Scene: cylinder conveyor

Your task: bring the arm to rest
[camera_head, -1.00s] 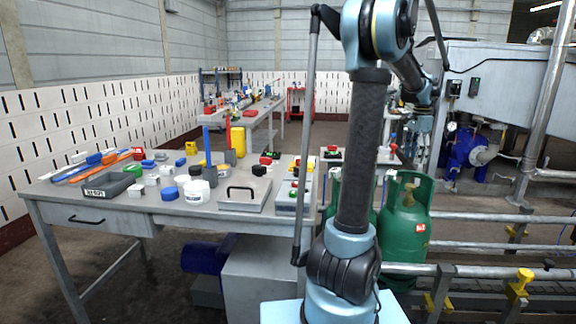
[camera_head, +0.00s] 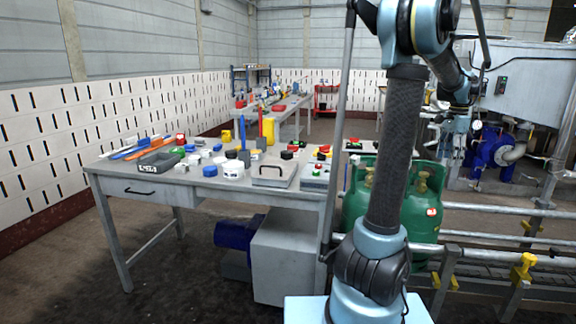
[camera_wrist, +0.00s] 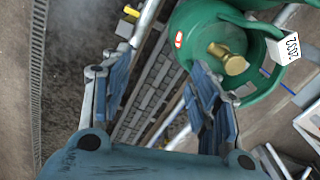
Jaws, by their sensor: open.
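My gripper (camera_wrist: 160,88) is open in the wrist view, with its two blue-grey fingers spread apart and nothing between them. In that view a green gas cylinder (camera_wrist: 190,35) with a brass valve is beyond the fingertips, partly overlapped by the right finger. In the head view my arm rises in front of the green cylinders (camera_head: 424,200) and bends over to the right. My gripper (camera_head: 450,150) hangs at the right of the arm there, small and partly unclear. Whether it touches a cylinder is not clear; the wrist view shows none between the fingers.
A grey workbench (camera_head: 215,185) with many small parts stands left of my arm. A conveyor with metal rails (camera_head: 490,207) and yellow clamps (camera_head: 522,266) runs along the right. Blue pump machinery (camera_head: 490,150) stands behind it. Open floor lies at the front left.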

